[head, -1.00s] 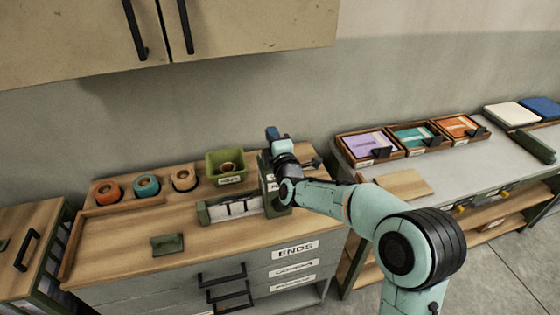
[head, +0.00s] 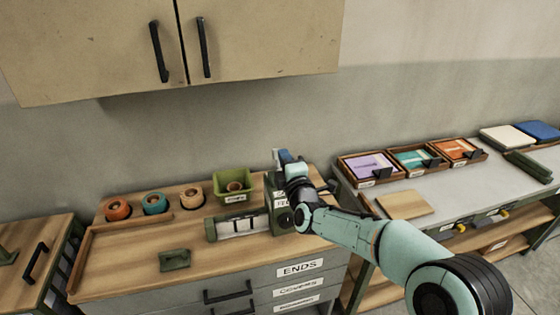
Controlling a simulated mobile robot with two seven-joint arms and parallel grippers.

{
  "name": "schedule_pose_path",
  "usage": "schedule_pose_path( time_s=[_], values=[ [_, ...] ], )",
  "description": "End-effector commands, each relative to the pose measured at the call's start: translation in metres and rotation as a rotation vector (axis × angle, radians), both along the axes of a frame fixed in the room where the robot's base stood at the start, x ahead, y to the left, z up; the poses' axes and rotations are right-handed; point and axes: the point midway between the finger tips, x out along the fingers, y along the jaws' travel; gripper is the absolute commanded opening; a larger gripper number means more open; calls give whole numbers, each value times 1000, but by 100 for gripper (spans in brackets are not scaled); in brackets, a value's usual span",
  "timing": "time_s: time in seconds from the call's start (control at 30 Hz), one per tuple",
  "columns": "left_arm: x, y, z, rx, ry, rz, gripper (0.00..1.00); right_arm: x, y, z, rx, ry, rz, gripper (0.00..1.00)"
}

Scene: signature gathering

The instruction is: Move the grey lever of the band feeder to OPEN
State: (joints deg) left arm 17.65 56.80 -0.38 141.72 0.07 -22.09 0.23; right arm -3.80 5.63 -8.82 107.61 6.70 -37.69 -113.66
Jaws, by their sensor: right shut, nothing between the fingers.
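The band feeder (head: 278,212) is a green upright box with white labels, at the right end of the wooden worktop beside a low green holder (head: 238,226). My right gripper (head: 281,157) is at the top of the feeder, shut, with nothing seen in it. My right wrist and forearm cover the feeder's right side. The grey lever cannot be made out clearly. A dark bar shows just right of my wrist, but I cannot tell whether it is the lever. My left gripper is not in view.
Rolls of orange, teal and tan tape (head: 155,203) stand at the back left, beside a green bin (head: 235,184). A small green block (head: 174,260) lies on the clear front worktop. Trays of coloured sheets (head: 367,167) stand on the right bench. Cupboards (head: 262,50) hang above.

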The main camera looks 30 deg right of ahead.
Motion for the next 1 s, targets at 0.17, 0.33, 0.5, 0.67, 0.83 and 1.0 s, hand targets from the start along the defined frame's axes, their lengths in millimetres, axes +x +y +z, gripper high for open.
schedule_pose_path(
  time_s=[0.17, 0.33, 0.5, 0.67, 0.83, 1.0],
  values=[
    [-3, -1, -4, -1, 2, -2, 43, -35, 7, 14, 2, 4, -1, 0],
    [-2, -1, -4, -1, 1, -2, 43, -55, 12, 24, 0, 4, -1, 0],
    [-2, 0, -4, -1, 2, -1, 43, -61, 14, 27, 0, 5, -1, 0],
    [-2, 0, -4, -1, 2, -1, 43, -62, 14, 26, -1, 6, -1, 0],
    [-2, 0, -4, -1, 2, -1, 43, -61, 14, 26, -1, 6, -1, 0],
    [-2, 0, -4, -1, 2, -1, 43, -61, 14, 26, -1, 6, -1, 0]
  ],
)
